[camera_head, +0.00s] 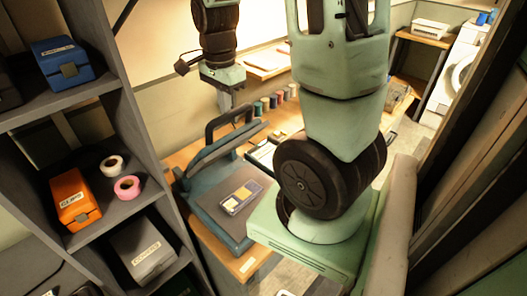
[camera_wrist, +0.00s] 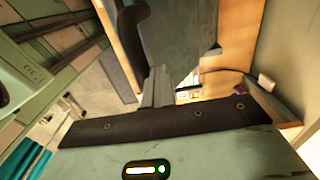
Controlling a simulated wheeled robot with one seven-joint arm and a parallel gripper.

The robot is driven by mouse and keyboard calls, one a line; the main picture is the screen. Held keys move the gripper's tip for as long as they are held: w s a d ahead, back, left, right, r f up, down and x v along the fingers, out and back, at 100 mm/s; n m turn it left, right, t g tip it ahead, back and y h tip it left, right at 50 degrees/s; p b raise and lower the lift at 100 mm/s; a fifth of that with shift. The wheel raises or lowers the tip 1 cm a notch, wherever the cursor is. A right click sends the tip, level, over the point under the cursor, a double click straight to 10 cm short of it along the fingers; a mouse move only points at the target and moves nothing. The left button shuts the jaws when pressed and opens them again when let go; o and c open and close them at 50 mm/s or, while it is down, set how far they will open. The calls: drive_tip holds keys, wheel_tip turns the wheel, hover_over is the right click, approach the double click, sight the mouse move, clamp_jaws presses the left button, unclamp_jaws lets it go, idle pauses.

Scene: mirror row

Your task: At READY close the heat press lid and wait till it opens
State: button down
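The heat press (camera_head: 212,206) stands on a wooden bench in the head view, its lid (camera_head: 222,148) raised and tilted above the flat bed. A black handle (camera_head: 228,118) arches from the lid. A small panel with yellow patches (camera_head: 241,198) shows on the bed; I cannot read any text on it. My gripper (camera_head: 225,106) points down close to the handle; I cannot tell if it touches. In the wrist view my gripper's fingers (camera_wrist: 157,88) are together with nothing seen between them. A dark slab and curved black bar, probably the lid (camera_wrist: 180,40) and handle (camera_wrist: 131,35), lie just beyond.
A grey shelf (camera_head: 130,205) at the left holds a blue box (camera_head: 62,63), an orange box (camera_head: 74,197), a grey box (camera_head: 146,248) and white and pink rolls (camera_head: 127,187). Several spools (camera_head: 275,101) line the bench's back. A white machine (camera_head: 456,75) stands far right.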

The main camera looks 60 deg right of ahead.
drive_tip(key=shift+s, duration=0.1)
drive_tip(key=shift+s+a+f+b, duration=0.25)
drive_tip(key=shift+s+f, duration=0.25)
drive_tip(key=shift+s, duration=0.25)
drive_tip(key=shift+s+a+f+b, duration=0.2)
drive_tip(key=shift+s+f, duration=0.3)
drive_tip(key=shift+s, duration=0.25)
drive_tip(key=shift+s+a+f+b, duration=0.25)
drive_tip(key=shift+s+f, duration=0.35)
drive_tip(key=shift+s, duration=0.15)
drive_tip(key=shift+s+a+f+b, duration=0.1)
drive_tip(key=shift+s+f+b, duration=0.15)
drive_tip(key=shift+s+f, duration=0.4)
drive_tip(key=shift+s, duration=0.1)
